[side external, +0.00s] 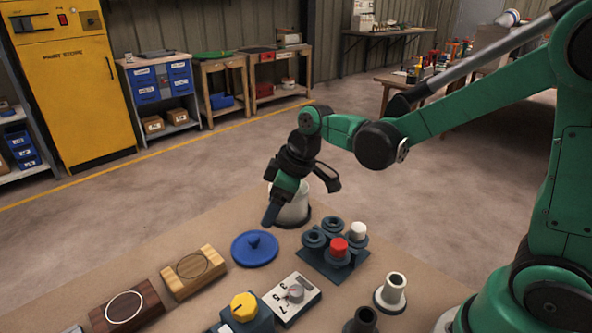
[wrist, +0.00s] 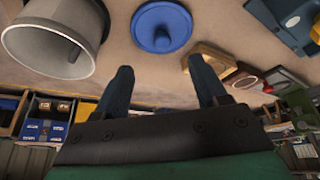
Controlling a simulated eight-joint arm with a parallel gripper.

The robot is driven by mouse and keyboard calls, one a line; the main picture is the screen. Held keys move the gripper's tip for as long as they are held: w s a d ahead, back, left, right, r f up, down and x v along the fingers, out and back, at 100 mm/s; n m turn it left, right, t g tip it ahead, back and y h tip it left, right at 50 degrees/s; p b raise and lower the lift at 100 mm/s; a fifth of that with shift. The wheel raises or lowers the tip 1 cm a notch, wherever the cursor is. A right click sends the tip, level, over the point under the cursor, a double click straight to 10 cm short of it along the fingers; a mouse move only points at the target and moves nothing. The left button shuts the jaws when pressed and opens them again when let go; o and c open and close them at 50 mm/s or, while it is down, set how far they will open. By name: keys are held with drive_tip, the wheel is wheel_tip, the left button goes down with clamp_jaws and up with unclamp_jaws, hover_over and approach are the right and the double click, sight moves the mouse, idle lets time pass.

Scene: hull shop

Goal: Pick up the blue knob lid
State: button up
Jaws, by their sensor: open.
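The blue knob lid (side external: 254,249) is a round blue disc with a small upright knob, lying flat on the table. In the wrist view the lid (wrist: 161,27) is at the top centre, beyond my fingertips. My gripper (side external: 272,212) is above the table, behind and a little right of the lid in the side view. In the wrist view my gripper (wrist: 163,80) has its two dark blue fingers apart with nothing between them. The lid is apart from the fingers.
A whitish pot (side external: 291,208) stands close beside my gripper. A dark rack (side external: 331,262) with several ringed posts and red and white caps is right of the lid. Wooden blocks (side external: 194,270) lie left. A dial box (side external: 291,298) and yellow-knobbed box (side external: 243,312) are in front.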

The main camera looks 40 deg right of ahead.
sight(254, 238)
drive_tip(key=shift+w+a+f+n+g+y, duration=0.15)
drive_tip(key=shift+w+a+f+n, duration=0.2)
drive_tip(key=shift+f, duration=0.3)
drive_tip(key=shift+w+a+f+n+g+y, duration=0.15)
drive_tip(key=shift+w+f+n, duration=0.25)
drive_tip(key=shift+f, duration=0.2)
drive_tip(key=shift+x, duration=2.75)
clamp_jaws()
